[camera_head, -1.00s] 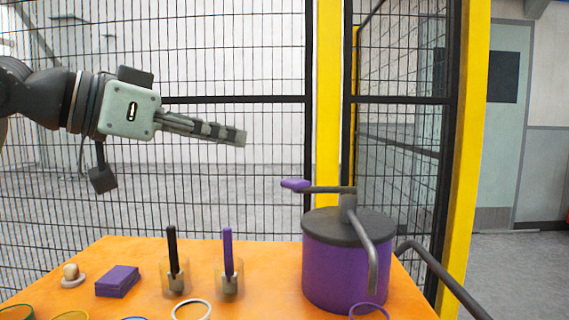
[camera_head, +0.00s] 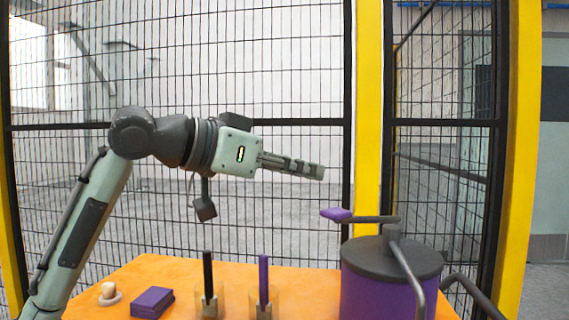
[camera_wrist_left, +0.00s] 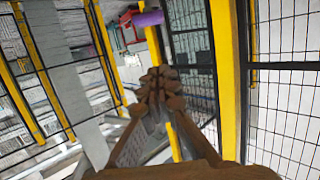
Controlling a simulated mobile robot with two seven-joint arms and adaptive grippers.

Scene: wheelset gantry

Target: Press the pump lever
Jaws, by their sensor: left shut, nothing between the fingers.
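The pump is a purple drum (camera_head: 375,295) with a dark grey lid (camera_head: 392,258) at the right end of the orange table in the head view. My right gripper is not visible.
On the orange table (camera_head: 125,277) stand a black rod (camera_head: 208,275) and a purple rod (camera_head: 263,275) in clear holders, a purple block (camera_head: 152,302) and a small pale knob (camera_head: 108,291). A mesh fence (camera_head: 285,90) with yellow posts (camera_head: 368,100) rises behind.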

